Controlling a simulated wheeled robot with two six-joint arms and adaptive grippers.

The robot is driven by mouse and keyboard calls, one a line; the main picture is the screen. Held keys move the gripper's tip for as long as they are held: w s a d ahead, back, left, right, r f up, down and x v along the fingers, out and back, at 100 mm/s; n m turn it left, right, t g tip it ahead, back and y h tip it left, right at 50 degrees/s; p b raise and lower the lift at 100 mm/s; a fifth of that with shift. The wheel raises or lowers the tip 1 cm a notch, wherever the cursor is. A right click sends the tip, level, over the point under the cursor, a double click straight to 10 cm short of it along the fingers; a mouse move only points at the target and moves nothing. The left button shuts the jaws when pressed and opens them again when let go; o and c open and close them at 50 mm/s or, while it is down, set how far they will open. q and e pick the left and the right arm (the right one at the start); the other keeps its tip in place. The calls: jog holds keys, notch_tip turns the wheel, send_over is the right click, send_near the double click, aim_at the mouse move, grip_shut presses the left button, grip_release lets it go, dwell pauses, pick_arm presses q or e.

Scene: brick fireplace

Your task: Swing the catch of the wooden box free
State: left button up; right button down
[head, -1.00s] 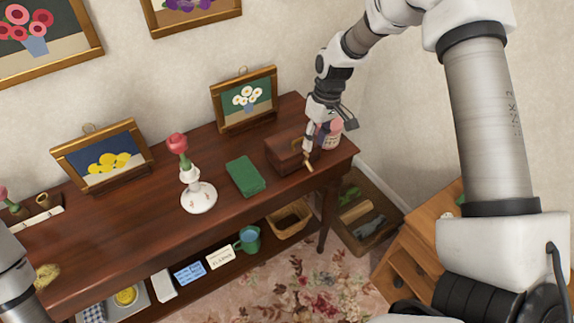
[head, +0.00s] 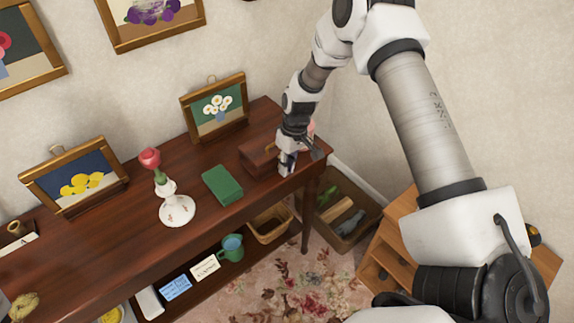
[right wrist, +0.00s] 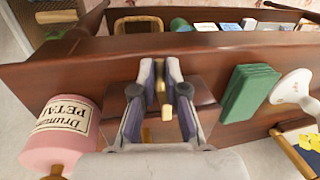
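The brown wooden box (head: 258,155) stands on the right part of the dark wooden table; its lid also shows under my fingers in the right wrist view (right wrist: 205,92). My right gripper (head: 287,168) points down at the box's front right side. In the right wrist view its fingertips (right wrist: 161,66) are close together, one on each side of the small tan catch (right wrist: 159,76), and appear to touch it. A second tan piece (right wrist: 166,112) sits on the box nearer the palm, between the fingers. My left gripper is not in view.
A pink labelled bottle (right wrist: 62,130) stands close beside the box. A framed flower picture (head: 215,108) stands behind. Below are a basket (head: 270,226) and a crate (head: 350,222).

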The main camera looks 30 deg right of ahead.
jog(key=f+t+b, duration=0.1)
jog(key=t+b, duration=0.1)
jog(key=b, duration=0.2)
jog(key=f+t+b, duration=0.1)
jog(key=t+b, duration=0.1)
jog(key=b, duration=0.3)
jog(key=shift+s+f, duration=0.3)
jog(key=shift+s, duration=0.05)
jog(key=shift+r+t, duration=0.15)
jog(key=shift+t, duration=0.25)
jog(key=shift+r, duration=0.15)
jog(key=c, duration=1.2)
grip_release()
